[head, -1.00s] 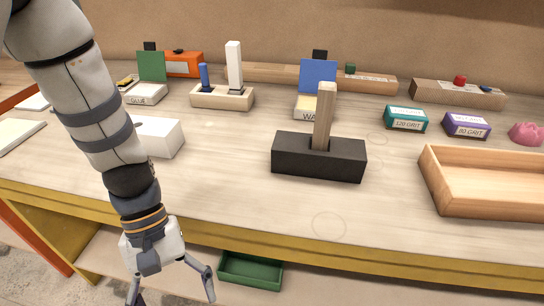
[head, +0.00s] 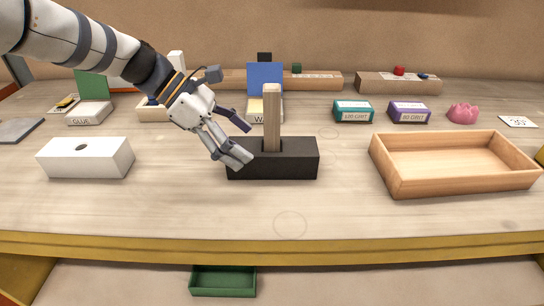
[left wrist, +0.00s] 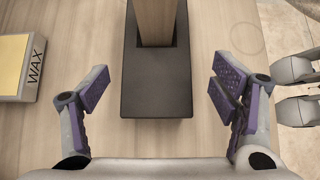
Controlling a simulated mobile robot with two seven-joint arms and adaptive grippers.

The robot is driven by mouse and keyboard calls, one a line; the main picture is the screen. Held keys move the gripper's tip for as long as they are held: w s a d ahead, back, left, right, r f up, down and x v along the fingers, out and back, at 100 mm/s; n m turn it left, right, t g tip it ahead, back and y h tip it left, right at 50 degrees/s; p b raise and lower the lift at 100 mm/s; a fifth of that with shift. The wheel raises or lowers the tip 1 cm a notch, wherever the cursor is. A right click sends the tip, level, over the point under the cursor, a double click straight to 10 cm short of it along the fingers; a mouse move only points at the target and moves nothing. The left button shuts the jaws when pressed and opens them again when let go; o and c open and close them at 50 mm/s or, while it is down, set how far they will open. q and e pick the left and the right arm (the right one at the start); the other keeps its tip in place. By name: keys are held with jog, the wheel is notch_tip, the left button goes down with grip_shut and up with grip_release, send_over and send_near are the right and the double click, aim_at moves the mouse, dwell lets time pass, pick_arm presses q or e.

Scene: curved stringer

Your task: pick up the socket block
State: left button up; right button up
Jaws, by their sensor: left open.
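The black block (head: 290,158) lies on the table with an upright wooden post (head: 272,120) standing in a square opening in its top. It also shows in the left wrist view (left wrist: 157,80). A white block (head: 85,158) with a round hole in its top stands to the left; I cannot tell which of the two is called the socket block. My left gripper (head: 243,143) is open at the left end of the black block. In the left wrist view its fingers (left wrist: 160,92) are on either side of the block, with gaps. My right gripper is not in the head view; grey finger-like parts show at the wrist view's right edge.
A wooden tray (head: 385,178) stands on the right. Behind the black block are a wax box (head: 256,112) and a blue panel (head: 265,82). Grit boxes (head: 353,111) and a pink piece (head: 462,113) stand at the back right. The table front is clear.

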aim_at(256, 145)
pick_arm(q)
jog(key=x, duration=0.5)
jog(key=shift+w+d+f, duration=0.15)
jog(key=shift+d+f, duration=0.05)
jog(key=shift+f, duration=0.05)
jog(key=shift+c, duration=0.6)
jog(key=c, duration=1.4)
notch_tip(256, 145, up, 10)
jog(key=shift+r, duration=0.1)
jog(key=shift+f, duration=4.3)
jog(key=shift+f, duration=0.55)
